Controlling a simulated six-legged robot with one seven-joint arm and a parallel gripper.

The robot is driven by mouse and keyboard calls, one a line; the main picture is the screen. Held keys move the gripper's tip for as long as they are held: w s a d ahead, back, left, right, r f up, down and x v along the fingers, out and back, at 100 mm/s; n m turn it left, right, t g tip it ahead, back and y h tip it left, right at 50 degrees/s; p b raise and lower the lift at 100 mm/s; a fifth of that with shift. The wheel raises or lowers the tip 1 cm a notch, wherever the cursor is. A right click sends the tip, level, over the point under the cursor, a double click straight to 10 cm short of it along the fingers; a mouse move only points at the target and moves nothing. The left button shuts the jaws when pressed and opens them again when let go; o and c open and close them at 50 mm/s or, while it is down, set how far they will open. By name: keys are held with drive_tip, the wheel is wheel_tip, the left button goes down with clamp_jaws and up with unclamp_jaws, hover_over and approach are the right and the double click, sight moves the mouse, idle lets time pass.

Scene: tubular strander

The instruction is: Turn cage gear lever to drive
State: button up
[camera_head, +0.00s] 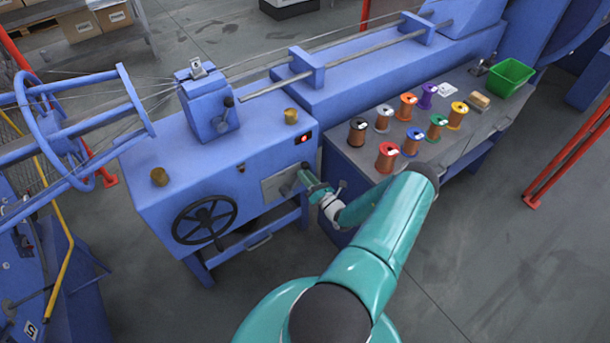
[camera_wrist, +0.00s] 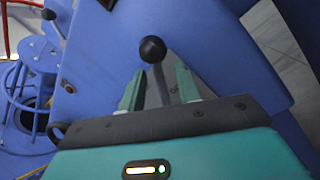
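The cage gear lever (camera_wrist: 152,50), a grey shaft with a black ball knob, shows in the wrist view in front of a grey plate. In the head view the plate (camera_head: 277,187) is on the front of the blue machine, and my gripper hides most or all of the lever. My gripper (camera_wrist: 159,82) is open, with one green finger on each side of the shaft and a visible gap to each. The knob stands out past the fingertips. In the head view my gripper (camera_head: 307,180) is close to the plate. The plate's markings are mostly hidden.
A black handwheel (camera_head: 205,220) is left of the plate, and a red-lit button (camera_head: 304,138) is above it. A grey bench (camera_head: 358,156) with several coloured spools and a green bin (camera_head: 510,78) stands to the right. The floor in front is clear.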

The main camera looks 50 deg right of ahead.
drive_tip(key=v, duration=1.3)
drive_tip(key=w+a+r+n+g+y, duration=0.55)
drive_tip(key=a+r+n+y, duration=0.2)
drive_tip(key=r+n, duration=0.25)
drive_tip(key=w+a+r+n+g+y, duration=0.4)
drive_tip(key=w+a+r+n+y, duration=0.3)
drive_tip(key=r+n, duration=0.25)
drive_tip(key=a+r+n+g, duration=0.8)
drive_tip(key=a+r+n, duration=0.2)
drive_tip(key=a+r, duration=0.2)
drive_tip(key=s+a+r+n+t+h, duration=0.1)
drive_tip(key=s+a+r+n+h, duration=0.4)
drive_tip(key=s+a+r+n, duration=0.1)
drive_tip(key=s+a+r+n+t+h, duration=0.2)
drive_tip(key=s+a+r+n+h, duration=0.3)
drive_tip(key=r, duration=0.8)
drive_tip(key=s+a+n, duration=0.1)
drive_tip(key=a+n, duration=0.2)
drive_tip(key=n, duration=0.2)
